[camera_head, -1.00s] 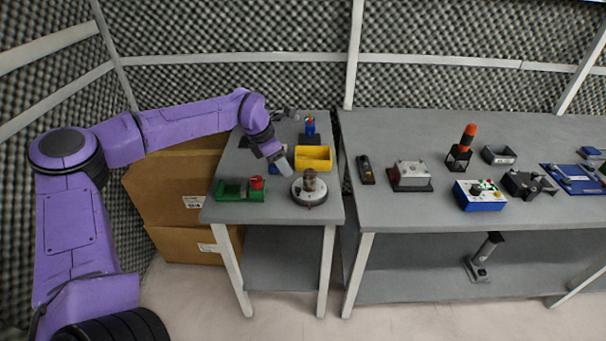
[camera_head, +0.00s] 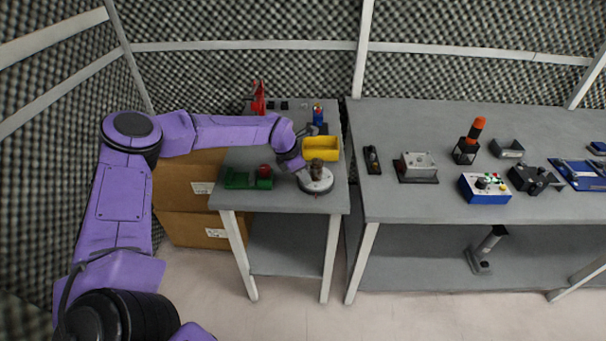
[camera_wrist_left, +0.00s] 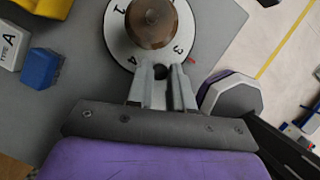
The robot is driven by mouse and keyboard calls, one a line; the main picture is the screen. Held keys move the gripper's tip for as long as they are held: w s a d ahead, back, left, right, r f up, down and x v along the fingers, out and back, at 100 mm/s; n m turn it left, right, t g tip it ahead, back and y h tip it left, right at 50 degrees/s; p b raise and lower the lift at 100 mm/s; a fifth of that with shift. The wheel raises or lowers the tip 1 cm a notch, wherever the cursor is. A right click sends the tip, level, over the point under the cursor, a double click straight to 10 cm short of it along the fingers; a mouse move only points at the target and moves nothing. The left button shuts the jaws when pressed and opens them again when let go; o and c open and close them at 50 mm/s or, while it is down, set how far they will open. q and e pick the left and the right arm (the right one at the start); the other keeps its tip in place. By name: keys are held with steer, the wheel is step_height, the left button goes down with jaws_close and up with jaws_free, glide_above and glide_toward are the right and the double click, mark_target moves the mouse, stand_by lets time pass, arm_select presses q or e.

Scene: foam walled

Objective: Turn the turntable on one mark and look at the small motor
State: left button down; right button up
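The turntable (camera_head: 318,186) is a pale disc near the front right corner of the small grey table. The small motor (camera_head: 317,167), brownish and round-topped, stands on its middle. In the left wrist view the white disc (camera_wrist_left: 118,42) carries numerals, and the motor (camera_wrist_left: 150,18) shows from above. A red mark (camera_wrist_left: 191,61) lies beside the rim near the 3. My left gripper (camera_wrist_left: 161,75) is at the disc's near rim, fingers slightly apart with a small dark round thing between them. Whether they clamp it I cannot tell. In the head view the gripper (camera_head: 302,172) is left of the motor. My right gripper is not in view.
A yellow bin (camera_head: 321,149) stands just behind the turntable. A green fixture with a red knob (camera_head: 247,180) is to its left. A blue block (camera_wrist_left: 40,68) shows in the wrist view. A larger bench (camera_head: 420,205) with several devices is to the right.

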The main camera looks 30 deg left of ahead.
mark_target(324, 183)
arm_select(q)
steer(key=shift+d, duration=0.1)
stand_by(0.3)
